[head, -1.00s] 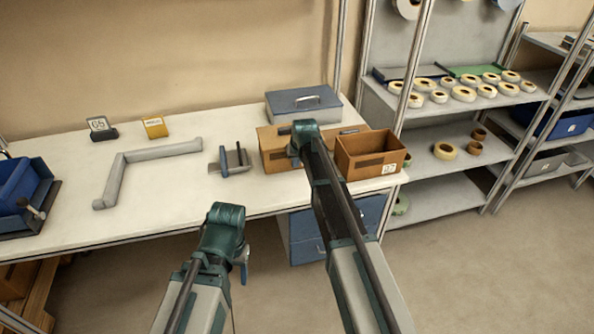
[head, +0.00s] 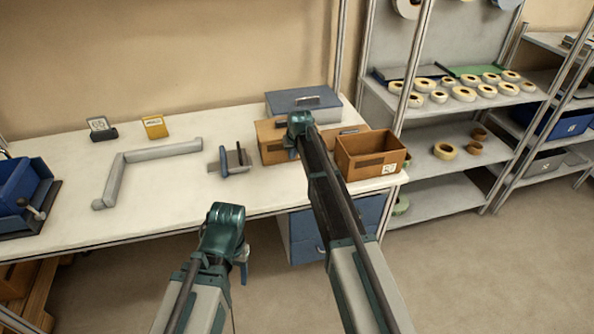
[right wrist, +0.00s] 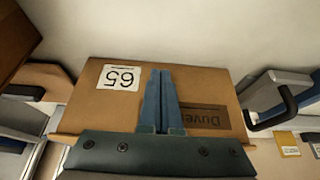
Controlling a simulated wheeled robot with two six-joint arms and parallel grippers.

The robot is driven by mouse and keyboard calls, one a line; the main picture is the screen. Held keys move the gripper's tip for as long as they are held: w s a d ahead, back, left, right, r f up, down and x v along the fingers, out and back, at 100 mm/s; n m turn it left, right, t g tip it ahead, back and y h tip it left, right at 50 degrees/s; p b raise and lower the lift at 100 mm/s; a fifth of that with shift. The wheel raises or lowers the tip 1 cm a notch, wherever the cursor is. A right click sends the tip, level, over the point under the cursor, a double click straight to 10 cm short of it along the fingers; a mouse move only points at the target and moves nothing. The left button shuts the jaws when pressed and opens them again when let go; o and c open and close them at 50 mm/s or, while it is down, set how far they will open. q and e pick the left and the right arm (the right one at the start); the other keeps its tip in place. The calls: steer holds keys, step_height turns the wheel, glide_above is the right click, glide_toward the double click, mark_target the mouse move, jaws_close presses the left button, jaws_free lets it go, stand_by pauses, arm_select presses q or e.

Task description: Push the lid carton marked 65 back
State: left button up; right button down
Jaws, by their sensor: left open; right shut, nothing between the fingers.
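The brown lid carton (head: 271,136) stands on the white table, partly hidden by my right arm. In the right wrist view the carton (right wrist: 218,92) fills the middle, with a white 65 label (right wrist: 119,78) upside down. My right gripper (head: 293,153) is shut and empty at the carton's near side. Its blue fingers (right wrist: 161,73) lie over the carton in the wrist view; I cannot tell whether they touch it. My left gripper (head: 242,263) hangs in front of the table edge, open. A 65 card (head: 101,128) stands at the back left.
A blue-grey box (head: 328,102) with a handle stands behind the carton. An open brown bin (head: 370,166) is close on the right. A tape dispenser-like item (head: 232,161) is to the left. A grey angled bar (head: 140,158) lies farther left. Shelves with tape reels (head: 462,93) stand right.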

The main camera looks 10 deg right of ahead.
steer(key=shift+w, duration=0.35)
steer(key=shift+s, duration=2.1)
step_height(320, 180, up, 10)
steer(key=p, duration=1)
